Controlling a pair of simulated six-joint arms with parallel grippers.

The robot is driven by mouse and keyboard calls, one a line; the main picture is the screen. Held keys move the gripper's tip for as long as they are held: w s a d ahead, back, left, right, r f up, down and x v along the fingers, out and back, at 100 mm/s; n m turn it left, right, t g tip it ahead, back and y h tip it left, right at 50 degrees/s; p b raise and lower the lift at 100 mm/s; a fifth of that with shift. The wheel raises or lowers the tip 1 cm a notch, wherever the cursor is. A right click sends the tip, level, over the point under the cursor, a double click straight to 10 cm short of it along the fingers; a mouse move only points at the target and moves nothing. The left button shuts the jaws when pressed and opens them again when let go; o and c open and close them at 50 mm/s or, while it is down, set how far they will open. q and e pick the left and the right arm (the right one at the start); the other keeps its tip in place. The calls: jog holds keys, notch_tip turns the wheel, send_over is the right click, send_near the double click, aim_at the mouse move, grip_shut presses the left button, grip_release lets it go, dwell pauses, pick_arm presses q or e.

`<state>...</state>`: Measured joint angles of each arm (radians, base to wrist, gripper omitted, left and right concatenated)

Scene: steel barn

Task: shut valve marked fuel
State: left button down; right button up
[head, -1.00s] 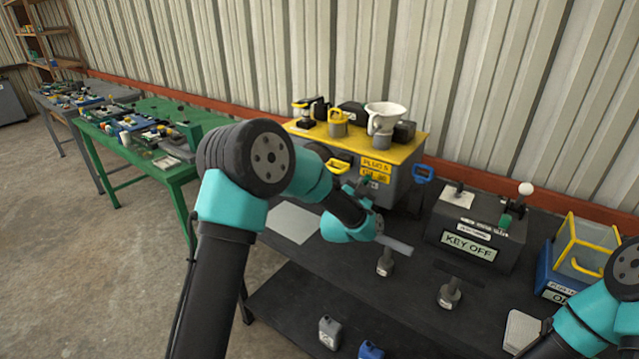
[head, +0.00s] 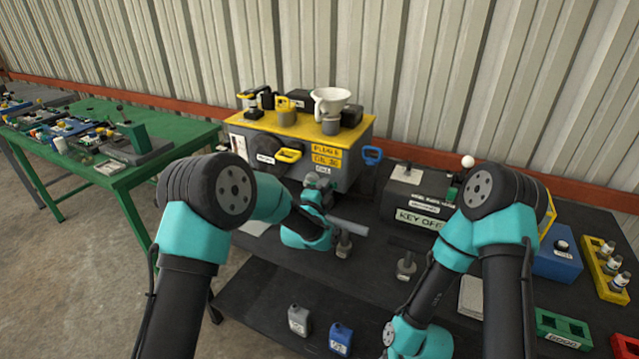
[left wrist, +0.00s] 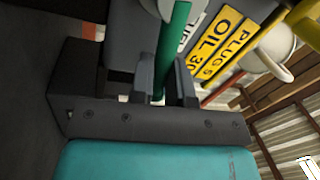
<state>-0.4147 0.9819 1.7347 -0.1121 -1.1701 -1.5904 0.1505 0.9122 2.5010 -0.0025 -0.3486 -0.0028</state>
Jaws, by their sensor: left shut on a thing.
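The grey cabinet (head: 345,177) with a yellow top stands at the back of the dark bench. My left gripper (head: 318,186) is at its front, below the yellow labels. In the left wrist view my left gripper (left wrist: 163,82) is shut on a green lever (left wrist: 174,40), which runs up between its two fingers. A partly hidden white label (left wrist: 191,30) beside the lever seems to end in "UEL". In the head view the lever is hidden by my gripper. My right arm reaches down at the right, and its gripper is out of the picture.
A grey "KEY OFF" box (head: 400,190) stands to the right. Two short posts (head: 343,243) rise from the bench. Jugs (head: 341,338) stand on the lower shelf.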

pick_arm(q)
jog(key=shift+f+m+h, duration=0.25)
jog(key=shift+f+m, duration=0.15)
jog(key=shift+m, duration=0.45)
jog(key=shift+f+m+h, duration=0.25)
jog(key=shift+f+m, duration=0.15)
jog(key=shift+m, duration=0.45)
jog(key=c, duration=1.1)
grip_release()
jog(key=shift+s, duration=0.1)
jog(key=v, duration=1.7)
jog(key=shift+s+a+r, duration=0.1)
jog(key=shift+s+r, duration=0.05)
jog(key=shift+r, duration=0.05)
jog(key=x, duration=1.4)
jog(key=shift+w+d, duration=0.25)
jog(key=shift+w, duration=0.1)
